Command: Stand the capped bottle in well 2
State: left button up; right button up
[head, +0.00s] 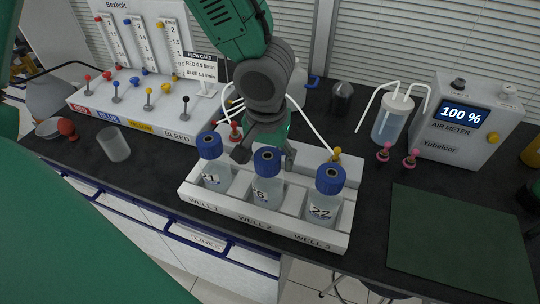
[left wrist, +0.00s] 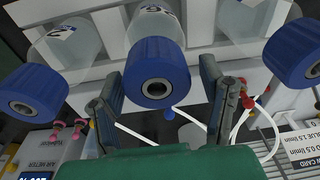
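A white rack (head: 270,226) with wells marked 1, 2 and 3 holds three clear bottles with blue caps. The middle bottle (head: 267,188) appears to stand upright in well 2. The left bottle (head: 213,176), in well 1, and the right bottle (head: 322,207), in well 3, stand either side of it. My left gripper (head: 265,154) is just behind the middle bottle's cap. In the left wrist view its fingers (left wrist: 166,100) are spread on either side of the middle cap (left wrist: 156,72), with a gap on the right. The bottle bases are hidden by the rack front. My right gripper is not visible.
A valve panel (head: 140,105) with flow tubes stands behind left, with an empty beaker (head: 115,145) in front. A tubed bottle (head: 392,121) and an air meter (head: 462,125) stand right. The green mat (head: 460,243) is bare.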

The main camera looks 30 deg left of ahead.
pick_arm(q)
jog(key=shift+a, duration=0.2)
jog(key=shift+a+r, duration=0.15)
jog(key=r, duration=0.3)
jog(key=d+r+p, duration=0.1)
jog(key=r, duration=0.3)
jog(key=s+r+p, duration=0.1)
jog(key=r, duration=0.2)
jog(key=shift+d+r, duration=0.35)
jog(key=shift+d, duration=0.05)
jog(key=shift+a+r, duration=0.35)
jog(key=shift+a, duration=0.25)
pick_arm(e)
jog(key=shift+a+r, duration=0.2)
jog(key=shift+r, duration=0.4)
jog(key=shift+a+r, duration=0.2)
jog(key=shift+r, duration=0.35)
pick_arm(q)
jog(key=shift+d, duration=0.15)
